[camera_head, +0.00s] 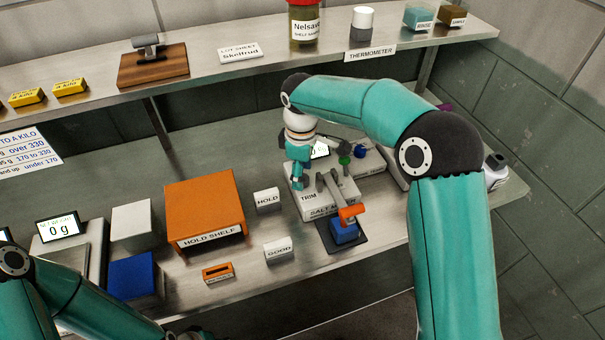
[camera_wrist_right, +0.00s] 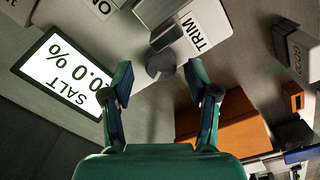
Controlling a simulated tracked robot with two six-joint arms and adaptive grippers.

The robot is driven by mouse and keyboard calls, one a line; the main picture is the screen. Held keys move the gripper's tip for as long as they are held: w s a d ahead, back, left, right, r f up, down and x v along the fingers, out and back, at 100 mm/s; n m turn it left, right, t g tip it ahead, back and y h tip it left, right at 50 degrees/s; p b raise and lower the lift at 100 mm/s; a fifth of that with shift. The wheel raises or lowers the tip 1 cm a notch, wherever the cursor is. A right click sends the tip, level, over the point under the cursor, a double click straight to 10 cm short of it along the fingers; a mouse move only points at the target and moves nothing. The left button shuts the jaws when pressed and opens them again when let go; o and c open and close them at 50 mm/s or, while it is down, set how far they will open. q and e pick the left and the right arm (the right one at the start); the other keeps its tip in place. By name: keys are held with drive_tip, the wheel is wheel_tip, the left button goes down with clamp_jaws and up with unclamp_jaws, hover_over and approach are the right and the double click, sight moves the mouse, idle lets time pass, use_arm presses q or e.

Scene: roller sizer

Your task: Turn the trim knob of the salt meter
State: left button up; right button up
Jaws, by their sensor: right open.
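The salt meter (camera_head: 345,193) is a pale box on the bench with a TRIM label (camera_head: 308,196) and a small screen (camera_head: 320,149). The trim knob (camera_wrist_right: 160,63) is a small dark grey round knob near the TRIM label (camera_wrist_right: 194,33). My right gripper (camera_wrist_right: 160,82) is open, and the knob appears between and just beyond its fingertips. Contact cannot be told. In the head view my right gripper (camera_head: 298,180) hides the knob. My left gripper is out of view.
An orange-handled piece (camera_head: 351,211) and a blue block (camera_head: 343,233) are at the meter's front. The orange hold shelf (camera_head: 204,205), HOLD block (camera_head: 267,199) and GOOD block (camera_head: 278,250) stand to its left. A shelf (camera_head: 240,75) runs behind.

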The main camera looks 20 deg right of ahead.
wheel_tip(320, 180, up, 11)
drive_tip(key=shift+s+f, duration=0.15)
drive_tip(key=shift+f, duration=0.1)
idle(0.5)
